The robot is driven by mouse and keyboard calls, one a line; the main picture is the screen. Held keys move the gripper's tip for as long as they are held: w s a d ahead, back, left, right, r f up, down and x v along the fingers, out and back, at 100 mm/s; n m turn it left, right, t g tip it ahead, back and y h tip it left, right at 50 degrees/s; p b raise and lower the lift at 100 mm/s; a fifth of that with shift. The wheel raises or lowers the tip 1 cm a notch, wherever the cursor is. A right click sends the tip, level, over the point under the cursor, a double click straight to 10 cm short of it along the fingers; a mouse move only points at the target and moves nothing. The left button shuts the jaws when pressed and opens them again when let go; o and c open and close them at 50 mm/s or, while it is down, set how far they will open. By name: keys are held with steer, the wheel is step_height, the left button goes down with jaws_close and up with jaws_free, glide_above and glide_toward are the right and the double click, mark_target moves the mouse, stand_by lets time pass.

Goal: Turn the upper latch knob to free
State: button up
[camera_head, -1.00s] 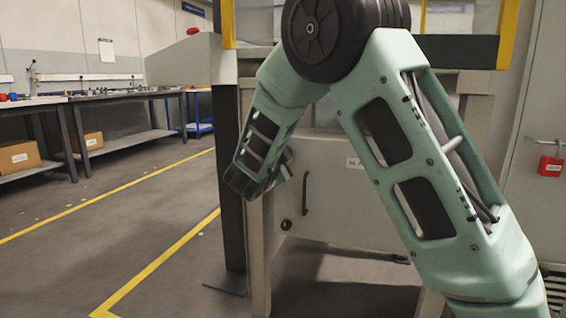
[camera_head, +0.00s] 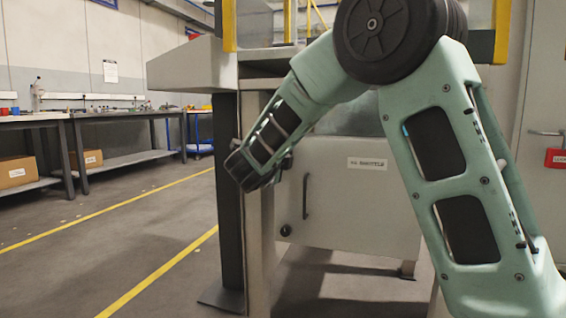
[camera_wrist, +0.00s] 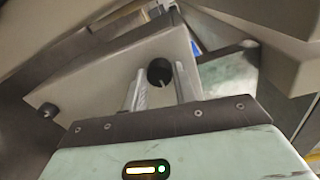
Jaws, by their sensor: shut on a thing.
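A pale grey cabinet door with a label (camera_head: 367,163) has a black bar handle and a dark round lower knob (camera_head: 286,230) near its left edge. My gripper (camera_head: 284,165) is at the door's upper left corner and hides the upper latch knob in the head view. In the wrist view, the black upper latch knob (camera_wrist: 160,72) sits between the two metal fingers of my gripper (camera_wrist: 160,80), which is shut on it. A smaller dark knob (camera_wrist: 48,110) shows farther left on the same panel. The upper knob's turned angle cannot be made out.
A dark post (camera_head: 229,180) and a pale upright stand just left of the door. A grey console (camera_head: 190,65) juts out above. A red padlock (camera_head: 555,158) hangs on a cabinet at right. Open floor with yellow lines lies at left, before workbenches (camera_head: 110,115).

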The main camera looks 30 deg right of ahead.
stand_by(0.3)
steer(key=o, duration=1)
steer(key=shift+p+v, duration=2.95)
steer(key=shift+v, duration=5.75)
